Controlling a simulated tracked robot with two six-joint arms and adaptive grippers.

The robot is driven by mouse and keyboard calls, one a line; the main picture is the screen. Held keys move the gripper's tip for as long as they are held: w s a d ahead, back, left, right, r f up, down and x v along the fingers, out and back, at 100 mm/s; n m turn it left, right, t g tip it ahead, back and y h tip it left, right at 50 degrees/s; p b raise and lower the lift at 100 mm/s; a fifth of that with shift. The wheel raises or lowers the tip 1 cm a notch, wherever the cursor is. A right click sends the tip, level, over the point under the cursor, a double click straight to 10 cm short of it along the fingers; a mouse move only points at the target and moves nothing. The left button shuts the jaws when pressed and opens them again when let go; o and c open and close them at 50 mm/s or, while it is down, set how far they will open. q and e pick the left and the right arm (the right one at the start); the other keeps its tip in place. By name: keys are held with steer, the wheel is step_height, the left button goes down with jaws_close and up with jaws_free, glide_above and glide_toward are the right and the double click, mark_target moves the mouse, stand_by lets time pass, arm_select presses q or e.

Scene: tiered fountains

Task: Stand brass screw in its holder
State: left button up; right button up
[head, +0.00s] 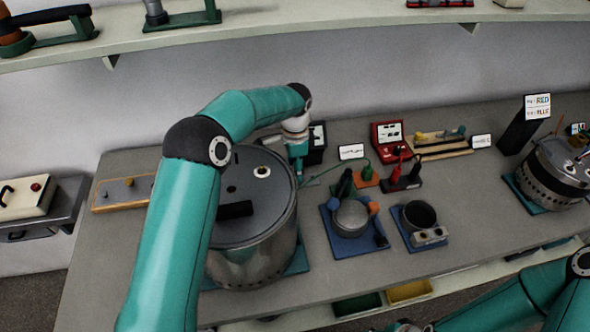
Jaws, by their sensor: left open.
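My left gripper (301,176) points down just beyond the right rim of the big steel drum (252,245); its fingers are small and partly blurred against the bench, open with nothing seen between them. I cannot pick out the brass screw for certain. A small pale ring with a brown centre (262,171) sits on the drum's lid. A wooden-edged board (122,194) at the left carries small knobs, one brownish. A wooden rack (440,148) at the back holds small upright pieces; which one is the holder is unclear. My right arm shows at the bottom right, its gripper mostly cut off.
A steel pot on a blue mat (338,246) and a dark cup (418,214) stand right of the drum. A red box (387,142) and red and black plugs are behind. A second drum (552,180) is far right.

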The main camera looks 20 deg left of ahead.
arm_select(q)
step_height(320, 180, up, 11)
steer(key=shift+f, duration=0.2)
steer(key=shift+f, duration=0.15)
step_height(320, 180, down, 12)
steer(key=shift+r, duration=0.6)
steer(key=shift+f, duration=0.15)
stand_by(0.4)
